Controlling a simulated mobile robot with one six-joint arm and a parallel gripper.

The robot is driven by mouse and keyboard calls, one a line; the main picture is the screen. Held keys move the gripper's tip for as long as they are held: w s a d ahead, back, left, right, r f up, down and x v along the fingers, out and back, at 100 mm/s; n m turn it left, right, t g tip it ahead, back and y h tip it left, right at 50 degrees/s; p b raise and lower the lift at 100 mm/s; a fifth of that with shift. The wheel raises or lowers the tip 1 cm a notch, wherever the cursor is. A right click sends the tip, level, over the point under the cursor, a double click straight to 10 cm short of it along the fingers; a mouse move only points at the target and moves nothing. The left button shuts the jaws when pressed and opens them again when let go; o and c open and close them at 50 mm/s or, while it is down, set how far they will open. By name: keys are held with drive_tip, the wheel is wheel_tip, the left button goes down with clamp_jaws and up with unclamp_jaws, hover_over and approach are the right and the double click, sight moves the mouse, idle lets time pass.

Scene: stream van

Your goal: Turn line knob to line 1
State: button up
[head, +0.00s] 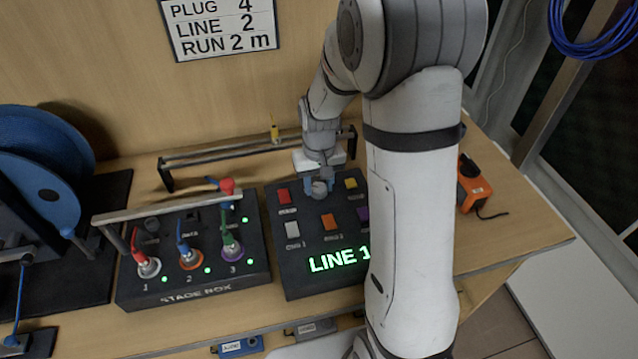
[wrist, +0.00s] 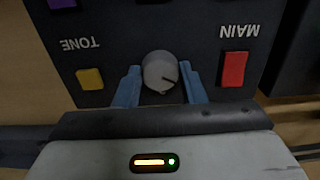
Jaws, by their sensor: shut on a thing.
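The line knob (wrist: 160,70) is a round grey knob with a dark pointer mark, on a dark panel between the red MAIN button and the yellow TONE button. My gripper (wrist: 160,76) has its two blue fingers shut on the knob, one on each side. In the wrist view the pointer mark points to the lower right. In the head view my gripper (head: 319,186) is at the far middle of the control panel (head: 290,275), and its fingers partly hide the knob. The panel's green display (head: 339,259) reads LINE 1.
The stage box (head: 200,287) with coloured plugs and a bar above it stands left of the panel. A low rail (head: 215,151) runs behind. A blue cable reel (head: 40,175) is at far left, an orange device (head: 474,188) at right. A wall sign (head: 220,25) reads LINE 2.

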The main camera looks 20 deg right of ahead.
sight(319, 187)
idle(0.3)
drive_tip(key=o, duration=1)
drive_tip(key=shift+r, duration=0.1)
wheel_tip(319, 187, up, 8)
drive_tip(key=shift+f, duration=0.15)
drive_tip(key=s+r+t, duration=0.1)
drive_tip(key=s+r, duration=0.1)
drive_tip(key=s, duration=0.4)
drive_tip(key=s+r, duration=0.2)
drive_tip(key=s, duration=0.4)
drive_tip(key=s+r+t, duration=0.1)
drive_tip(key=s+r, duration=0.1)
drive_tip(key=s, duration=0.4)
drive_tip(key=shift+s+d+r+t, duration=0.2)
drive_tip(key=shift+s+r+t, duration=0.1)
drive_tip(key=shift+s+r, duration=0.1)
